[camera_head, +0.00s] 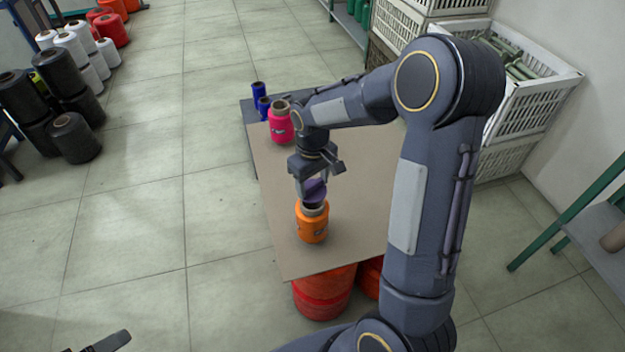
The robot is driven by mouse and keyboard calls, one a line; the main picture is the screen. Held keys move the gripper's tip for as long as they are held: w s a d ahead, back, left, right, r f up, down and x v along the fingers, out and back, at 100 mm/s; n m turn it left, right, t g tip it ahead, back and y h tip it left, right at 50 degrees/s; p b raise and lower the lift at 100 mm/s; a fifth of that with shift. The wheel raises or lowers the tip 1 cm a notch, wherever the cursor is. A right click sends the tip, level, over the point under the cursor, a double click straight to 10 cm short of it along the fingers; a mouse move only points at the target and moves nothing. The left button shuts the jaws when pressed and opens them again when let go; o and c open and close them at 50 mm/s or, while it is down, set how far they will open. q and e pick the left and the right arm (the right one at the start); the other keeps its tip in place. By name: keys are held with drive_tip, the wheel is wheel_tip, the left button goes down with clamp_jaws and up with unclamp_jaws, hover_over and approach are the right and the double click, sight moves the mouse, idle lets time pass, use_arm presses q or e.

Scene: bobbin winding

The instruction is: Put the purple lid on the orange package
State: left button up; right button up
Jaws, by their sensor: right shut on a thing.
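The orange package (311,226) stands upright on the board near its front left edge, with a pale rim at its top. The purple lid (314,189) is tilted just above and over that rim. I cannot tell whether the lid touches the rim. My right gripper (312,184) points down from above and is shut on the lid, and its fingers partly hide it. At the bottom left edge only a dark piece of what seems to be my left gripper (108,342) shows, and its jaws cannot be made out.
A pink bobbin (281,125) and small blue bobbins (259,92) stand at the board's far left. Red spools (323,291) support the board (265,200) from below. White crates (530,112) stand at the right. Black spools (72,138) stand on the floor at left.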

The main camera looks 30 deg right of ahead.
sight(313, 190)
drive_tip(key=shift+f, duration=0.15)
idle(0.3)
drive_tip(key=shift+f+b, duration=1.45)
drive_tip(key=shift+f, duration=0.5)
drive_tip(key=o, duration=1)
drive_tip(key=shift+r, duration=0.1)
wheel_tip(313, 190, up, 8)
drive_tip(key=shift+f+p, duration=0.15)
drive_tip(key=shift+p, duration=0.55)
